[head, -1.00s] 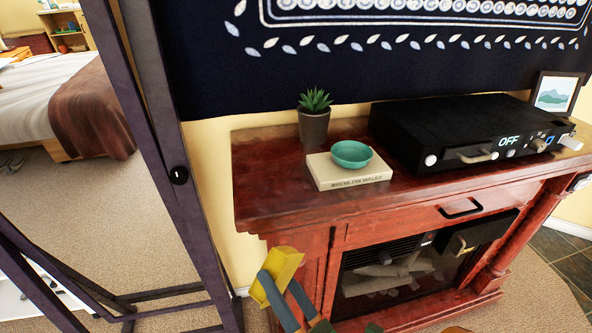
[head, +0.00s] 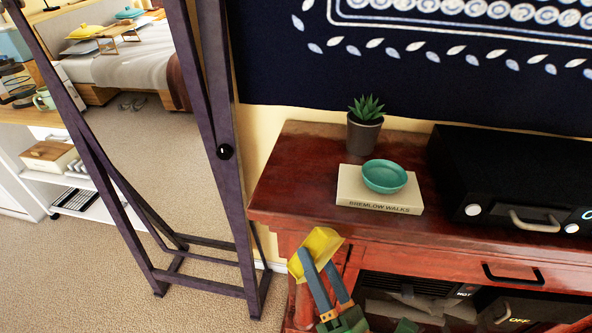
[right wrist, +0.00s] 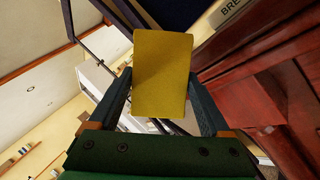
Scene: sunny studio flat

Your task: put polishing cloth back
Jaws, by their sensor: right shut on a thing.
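The polishing cloth is probably the yellow, folded-looking piece (head: 318,247) in front of the left corner of the red wooden mantel cabinet (head: 300,190). My right gripper (head: 318,268) is shut on it and holds it in the air, below the cabinet's top edge. In the right wrist view the cloth (right wrist: 162,75) stands as a flat yellow rectangle between the two fingers (right wrist: 162,103). I cannot tell whether it touches the cabinet. My left gripper is not in view.
On the cabinet top are a potted plant (head: 365,125), a book (head: 378,192) with a teal bowl (head: 384,176) on it, and a black appliance (head: 510,175). A tall dark purple frame (head: 222,150) stands at left. The top's front-left corner is bare.

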